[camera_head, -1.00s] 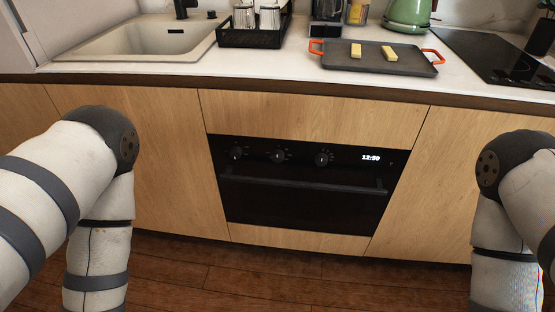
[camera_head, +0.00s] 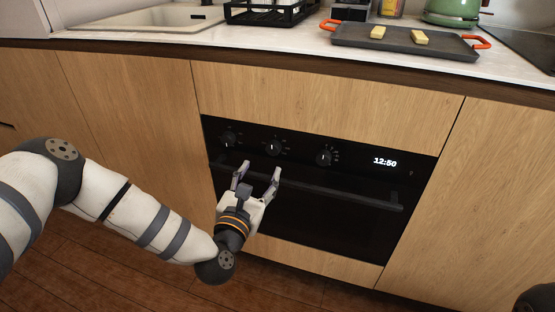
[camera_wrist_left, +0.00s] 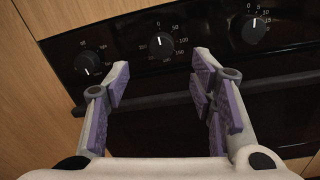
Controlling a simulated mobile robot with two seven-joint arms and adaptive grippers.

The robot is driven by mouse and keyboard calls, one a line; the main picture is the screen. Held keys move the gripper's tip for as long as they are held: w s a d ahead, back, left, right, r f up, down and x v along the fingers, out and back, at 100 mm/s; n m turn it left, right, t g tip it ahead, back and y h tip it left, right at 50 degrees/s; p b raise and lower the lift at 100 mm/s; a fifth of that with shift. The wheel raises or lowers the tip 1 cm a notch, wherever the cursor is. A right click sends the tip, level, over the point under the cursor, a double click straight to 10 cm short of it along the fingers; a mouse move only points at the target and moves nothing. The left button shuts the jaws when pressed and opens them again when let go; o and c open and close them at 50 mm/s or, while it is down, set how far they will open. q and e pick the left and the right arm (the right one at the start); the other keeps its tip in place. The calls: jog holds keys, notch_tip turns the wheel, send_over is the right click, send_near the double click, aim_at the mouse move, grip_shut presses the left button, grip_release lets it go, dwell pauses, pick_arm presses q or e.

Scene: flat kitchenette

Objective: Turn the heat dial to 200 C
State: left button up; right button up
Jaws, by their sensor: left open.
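The black oven front has three round dials. The middle dial (camera_head: 275,147) has numbers from 0 and 50 up into the hundreds around it, and appears to be the heat dial. In the left wrist view this dial (camera_wrist_left: 161,43) has its white mark pointing roughly up, near the 0. My left gripper (camera_head: 258,171) is open and empty, in front of the oven handle and a little below the middle dial. In the left wrist view its fingers (camera_wrist_left: 160,72) are spread below the dial, apart from it. My right gripper is out of view.
The left dial (camera_head: 229,139) and right dial (camera_head: 324,157) flank the middle one. The oven handle (camera_head: 345,194) runs below them. A clock (camera_head: 385,162) reads 12:50. A tray with orange handles (camera_head: 400,45) sits on the counter above.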

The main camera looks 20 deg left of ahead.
aim_at(273, 150)
pick_arm(q)
jog(key=w+b, duration=0.1)
jog(key=w, duration=0.8)
jog(key=shift+w, duration=0.1)
jog(key=shift+f, duration=0.1)
jog(key=c, duration=1.2)
